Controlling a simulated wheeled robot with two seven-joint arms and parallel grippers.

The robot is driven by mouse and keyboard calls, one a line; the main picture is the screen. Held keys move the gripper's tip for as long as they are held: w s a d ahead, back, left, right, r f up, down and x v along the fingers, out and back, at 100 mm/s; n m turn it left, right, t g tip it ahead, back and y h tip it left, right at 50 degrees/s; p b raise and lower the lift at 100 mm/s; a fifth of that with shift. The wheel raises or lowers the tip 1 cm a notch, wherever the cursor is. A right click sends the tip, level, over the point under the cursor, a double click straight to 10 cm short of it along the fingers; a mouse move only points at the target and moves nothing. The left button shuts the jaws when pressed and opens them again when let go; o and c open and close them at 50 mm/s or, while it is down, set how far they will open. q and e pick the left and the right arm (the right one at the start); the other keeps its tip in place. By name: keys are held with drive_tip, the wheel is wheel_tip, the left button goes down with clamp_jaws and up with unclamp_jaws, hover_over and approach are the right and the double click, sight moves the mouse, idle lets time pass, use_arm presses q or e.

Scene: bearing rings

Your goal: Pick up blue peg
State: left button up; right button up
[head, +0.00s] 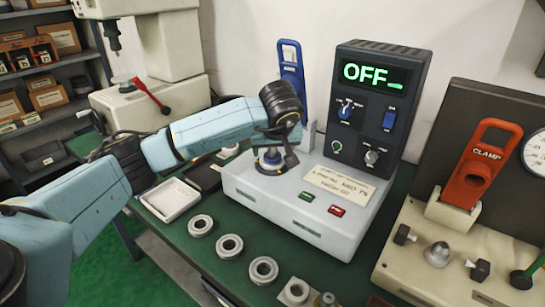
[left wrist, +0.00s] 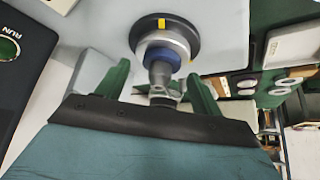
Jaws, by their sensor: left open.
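The blue peg (head: 271,157) stands on the left part of the light grey machine's top in the head view. In the left wrist view the peg (left wrist: 163,62) has a blue collar and a grey metal stem, standing in a black ring (left wrist: 143,40) with yellow marks. My left gripper (head: 272,148) is just above it and partly hides it in the head view. The left wrist view shows my left gripper (left wrist: 161,88) open, its two green fingers on either side of the stem, seemingly without gripping it. My right gripper is not in view.
The grey machine (head: 300,215) carries a dark panel (head: 378,105) reading OFF and an upright blue handle (head: 291,65). Bearing rings (head: 230,246) lie along the green bench front. A white tray (head: 170,200) is at left; an orange clamp handle (head: 477,170) rises at right.

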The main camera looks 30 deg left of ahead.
use_arm(q)
drive_tip(key=shift+r, duration=0.1)
drive_tip(key=c, duration=1.3)
